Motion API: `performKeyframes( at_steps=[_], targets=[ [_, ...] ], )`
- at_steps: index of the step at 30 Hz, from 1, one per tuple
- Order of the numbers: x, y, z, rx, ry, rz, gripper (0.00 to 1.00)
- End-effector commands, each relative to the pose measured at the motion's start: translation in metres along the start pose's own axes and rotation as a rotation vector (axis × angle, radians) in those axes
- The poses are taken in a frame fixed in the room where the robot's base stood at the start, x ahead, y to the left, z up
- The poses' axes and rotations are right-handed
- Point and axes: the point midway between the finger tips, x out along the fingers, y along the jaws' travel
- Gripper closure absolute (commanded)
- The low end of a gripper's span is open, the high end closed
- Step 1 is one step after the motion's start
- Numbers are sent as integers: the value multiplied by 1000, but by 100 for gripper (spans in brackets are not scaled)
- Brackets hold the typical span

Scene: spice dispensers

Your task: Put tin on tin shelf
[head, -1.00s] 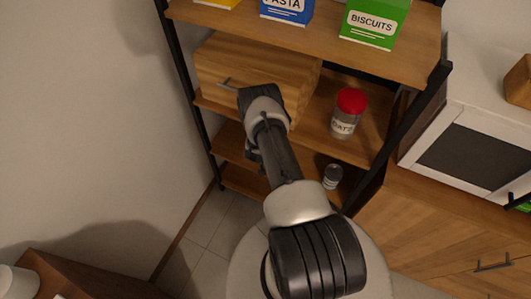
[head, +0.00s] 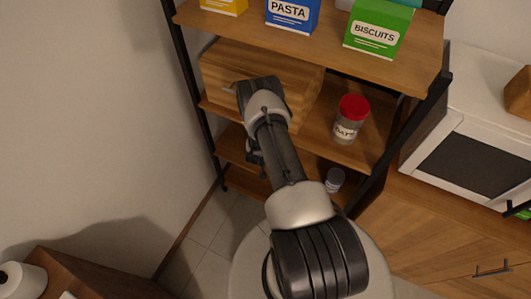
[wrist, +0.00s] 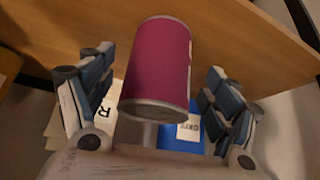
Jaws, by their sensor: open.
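A magenta tin (wrist: 158,65) with grey metal rims is in the middle of the wrist view, between the fingers of my gripper (wrist: 156,78). The fingers are spread open, with a visible gap on each side of the tin. A wooden board (wrist: 245,50) lies behind the tin; I cannot tell whether the tin rests on it. In the head view my arm reaches to the shelf rack's lower boards, and its forearm hides most of the gripper. The magenta tin does not show there.
A small grey jar (head: 334,180) is lower down. Pasta (head: 291,14) and biscuits (head: 377,28) boxes stand on the upper shelf. A black post (head: 400,145) edges the rack's right side.

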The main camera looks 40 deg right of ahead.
Motion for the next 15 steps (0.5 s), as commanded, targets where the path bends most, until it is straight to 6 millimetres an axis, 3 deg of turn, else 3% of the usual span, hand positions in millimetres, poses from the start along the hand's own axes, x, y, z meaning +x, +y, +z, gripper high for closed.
performKeyframes(
  at_steps=[1,6,15],
  targets=[
    [-17,-1,-3,-2,-2,-1,19],
    [-51,0,-2,-2,-1,-1,19],
    [-78,0,0,1,0,0,19]
  ],
)
